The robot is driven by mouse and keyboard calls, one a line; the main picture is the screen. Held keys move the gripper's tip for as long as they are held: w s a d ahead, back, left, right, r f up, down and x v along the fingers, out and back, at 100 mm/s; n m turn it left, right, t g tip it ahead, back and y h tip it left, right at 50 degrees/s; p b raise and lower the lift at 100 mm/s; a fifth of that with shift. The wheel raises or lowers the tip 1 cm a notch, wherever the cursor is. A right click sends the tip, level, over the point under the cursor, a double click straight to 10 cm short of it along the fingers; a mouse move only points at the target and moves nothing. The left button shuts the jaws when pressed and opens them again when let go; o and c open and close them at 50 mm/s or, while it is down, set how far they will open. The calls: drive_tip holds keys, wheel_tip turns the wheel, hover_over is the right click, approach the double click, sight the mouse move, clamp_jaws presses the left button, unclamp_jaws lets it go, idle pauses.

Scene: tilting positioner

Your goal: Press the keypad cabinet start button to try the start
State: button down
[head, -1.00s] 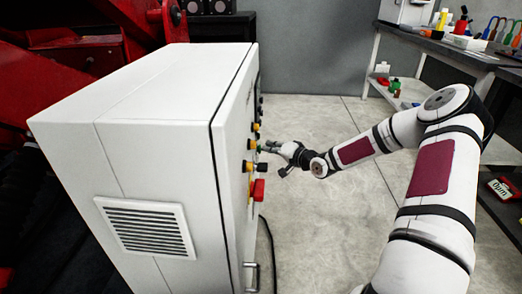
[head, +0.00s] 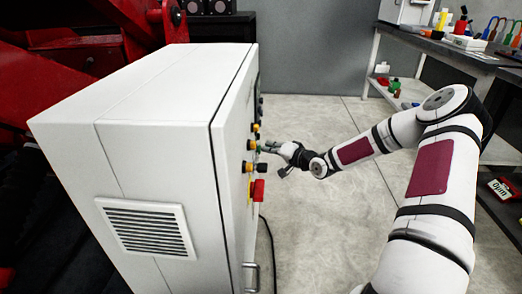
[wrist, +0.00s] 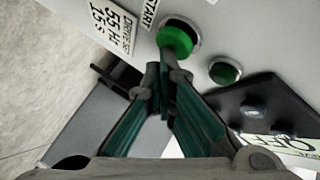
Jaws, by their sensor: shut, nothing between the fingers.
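The white keypad cabinet (head: 165,130) stands at the left in the head view, its front panel seen edge-on with several buttons. In the wrist view a green button (wrist: 176,40) in a metal ring sits beside a label reading START. My gripper (head: 263,147) is at the panel in the head view. In the wrist view my gripper (wrist: 165,75) is shut and empty, its fingertips just below the green button and overlapping its lower edge in the picture. I cannot tell whether they touch it.
A second, smaller green light or button (wrist: 224,73) and a dark plate (wrist: 262,100) are near the fingers. A red knob (head: 258,190) sticks out lower on the cabinet. A workbench (head: 450,50) with tools stands at the back right. The floor between is clear.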

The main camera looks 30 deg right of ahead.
drive_tip(key=shift+s+d, duration=0.35)
drive_tip(key=shift+d, duration=0.2)
drive_tip(key=shift+s+d+p, duration=0.5)
drive_tip(key=shift+s+d, duration=0.2)
drive_tip(key=shift+d, duration=0.35)
drive_tip(key=shift+s+d+p, duration=0.45)
drive_tip(key=shift+s+d, duration=0.25)
drive_tip(key=shift+d, duration=0.35)
